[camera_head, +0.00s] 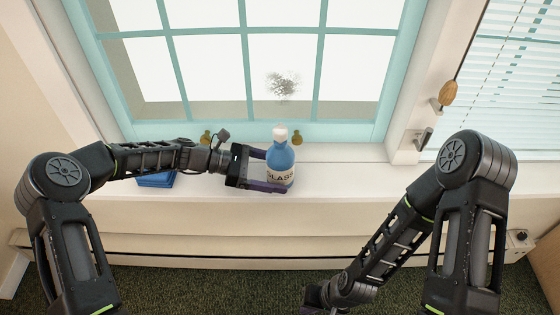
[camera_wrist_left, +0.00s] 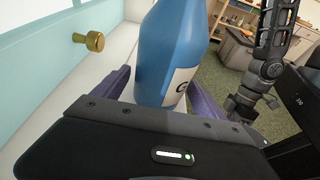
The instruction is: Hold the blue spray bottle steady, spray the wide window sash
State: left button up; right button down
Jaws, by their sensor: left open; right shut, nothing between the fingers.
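The blue spray bottle (camera_head: 281,160) with a white top and a white label stands upright on the window sill. My left gripper (camera_head: 272,170) is open, with its purple fingers on either side of the bottle. In the left wrist view the bottle (camera_wrist_left: 168,50) fills the space between the fingers; whether they touch it I cannot tell. The wide window sash (camera_head: 246,75) has a teal frame, and a dark smudge (camera_head: 283,84) shows on its glass above the bottle. My right gripper (camera_head: 325,296) is low at the bottom edge, shut and empty, partly cut off.
A folded blue cloth (camera_head: 156,180) lies on the sill under my left arm. Brass knobs (camera_head: 297,138) sit at the base of the sash. A second window with blinds (camera_head: 520,75) is at the right. The sill (camera_head: 350,177) right of the bottle is clear.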

pick_arm(q)
jog(key=c, duration=0.9)
dwell(1.9)
